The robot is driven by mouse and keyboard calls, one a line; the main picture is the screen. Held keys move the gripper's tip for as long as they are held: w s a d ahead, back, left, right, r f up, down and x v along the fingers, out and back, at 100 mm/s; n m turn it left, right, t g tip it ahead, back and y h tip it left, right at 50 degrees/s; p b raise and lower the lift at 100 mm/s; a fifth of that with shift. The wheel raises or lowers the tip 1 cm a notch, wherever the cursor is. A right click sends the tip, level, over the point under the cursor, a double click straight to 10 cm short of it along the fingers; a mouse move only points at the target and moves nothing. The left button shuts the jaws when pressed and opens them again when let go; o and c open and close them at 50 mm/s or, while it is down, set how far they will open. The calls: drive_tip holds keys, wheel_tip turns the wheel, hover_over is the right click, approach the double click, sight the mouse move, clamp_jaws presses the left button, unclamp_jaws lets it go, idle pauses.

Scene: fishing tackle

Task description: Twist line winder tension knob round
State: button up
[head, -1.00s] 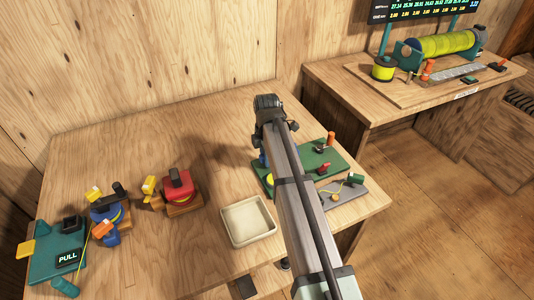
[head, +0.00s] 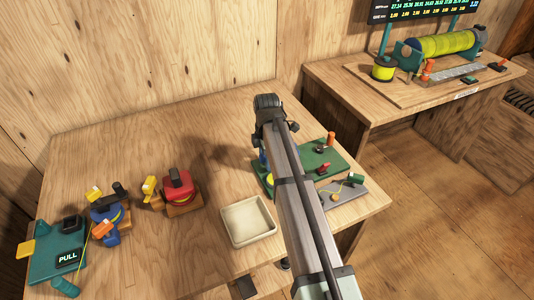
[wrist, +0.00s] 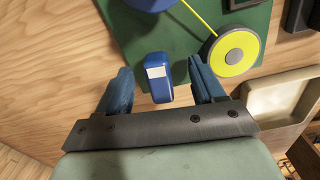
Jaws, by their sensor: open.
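The blue knob (wrist: 158,84) with a white mark stands on the green winder board (wrist: 190,38) in the wrist view. My gripper (wrist: 159,68) is open, with one finger on each side of the knob and a visible gap to each. Whether the fingers reach down to the knob's height I cannot tell. A yellow line runs from a blue round part (wrist: 152,4) at the top edge to a yellow wheel (wrist: 234,52) with a pale centre. In the head view my arm covers much of the green board (head: 338,156), and the gripper's fingers cannot be made out.
A pale tray (head: 248,222) lies left of the board. Red (head: 180,190) and blue (head: 107,207) reels and a teal board marked PULL (head: 50,250) stand further left. A grey plate (head: 335,196) is in front of the green board. Bare table lies behind.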

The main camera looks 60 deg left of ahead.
drive_tip(key=shift+r, duration=3.5)
